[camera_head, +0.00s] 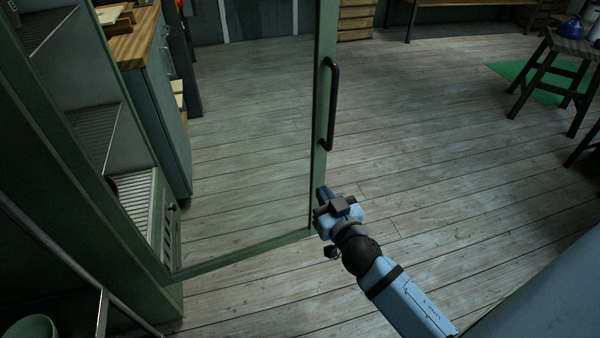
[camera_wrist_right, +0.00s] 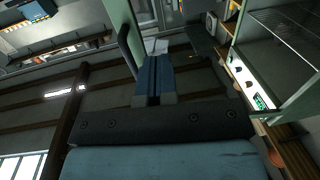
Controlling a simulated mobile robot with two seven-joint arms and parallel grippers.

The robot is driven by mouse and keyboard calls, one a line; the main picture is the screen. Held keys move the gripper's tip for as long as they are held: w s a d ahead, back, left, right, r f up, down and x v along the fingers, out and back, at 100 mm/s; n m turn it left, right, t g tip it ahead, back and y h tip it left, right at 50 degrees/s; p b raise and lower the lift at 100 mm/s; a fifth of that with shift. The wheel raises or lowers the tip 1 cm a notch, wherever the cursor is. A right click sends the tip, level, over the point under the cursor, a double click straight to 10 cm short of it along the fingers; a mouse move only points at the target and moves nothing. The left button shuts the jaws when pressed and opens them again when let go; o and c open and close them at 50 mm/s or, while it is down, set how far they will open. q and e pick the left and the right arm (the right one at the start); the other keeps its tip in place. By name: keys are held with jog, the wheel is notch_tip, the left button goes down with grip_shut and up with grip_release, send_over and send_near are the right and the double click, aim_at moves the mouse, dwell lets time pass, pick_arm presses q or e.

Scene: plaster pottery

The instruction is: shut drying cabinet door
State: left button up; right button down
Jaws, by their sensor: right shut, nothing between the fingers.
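The drying cabinet (camera_head: 90,190) stands at the left of the head view, with wire shelves inside. Its glass door (camera_head: 318,110) with a green frame stands wide open, swung out toward the right. A black bar handle (camera_head: 330,105) is on the door's outer edge; it also shows in the right wrist view (camera_wrist_right: 127,50). My right gripper (camera_head: 322,194) is shut and empty, close to the door's free edge, below the handle. In the right wrist view the shut fingers (camera_wrist_right: 153,75) lie by the door frame; I cannot tell whether they touch it. My left gripper is not in view.
A wooden-topped counter (camera_head: 135,45) stands beyond the cabinet, seen partly through the door glass. A dark stool (camera_head: 560,75) stands at the far right near a green mat (camera_head: 530,75). A bowl (camera_head: 32,327) is at the bottom left. The plank floor right of the door is clear.

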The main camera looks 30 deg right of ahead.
aim_at(297, 150)
jog(key=w, duration=0.4)
jog(key=w+d, duration=0.1)
jog(key=w, duration=0.4)
jog(key=w+d, duration=0.1)
jog(key=w, duration=0.4)
